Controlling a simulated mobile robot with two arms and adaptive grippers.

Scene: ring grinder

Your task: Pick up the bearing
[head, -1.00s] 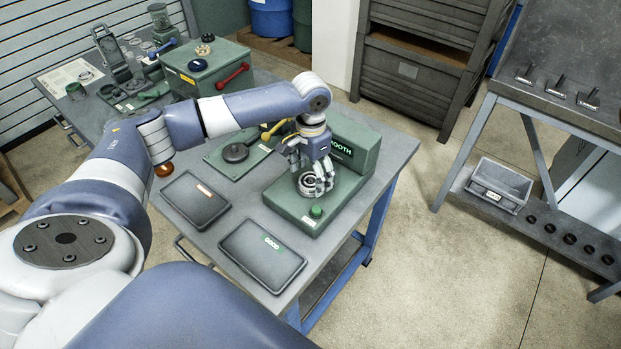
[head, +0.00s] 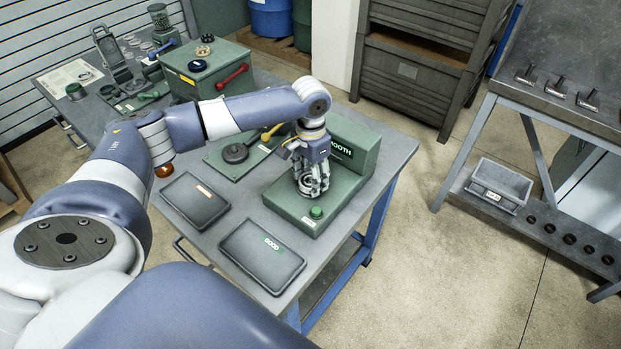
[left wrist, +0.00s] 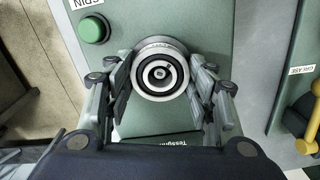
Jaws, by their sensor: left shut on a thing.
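The bearing (head: 308,184) is a metal ring on the green test machine (head: 292,206), whose upright block shows a lit word ending in "MOOTH". In the left wrist view the bearing (left wrist: 160,70) shows from above, with a dark ring and a spindle at its centre. My left gripper (head: 311,190) points down over it. Its fingers lie on both sides of the bearing and are shut on it, as the left wrist view (left wrist: 160,88) shows. The bearing still appears to sit around the spindle. My right gripper is not in view.
A green button (head: 316,212) is on the machine's front corner. A tray marked GOOD (head: 245,262) and a tray with a red label (head: 180,212) lie to the left.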

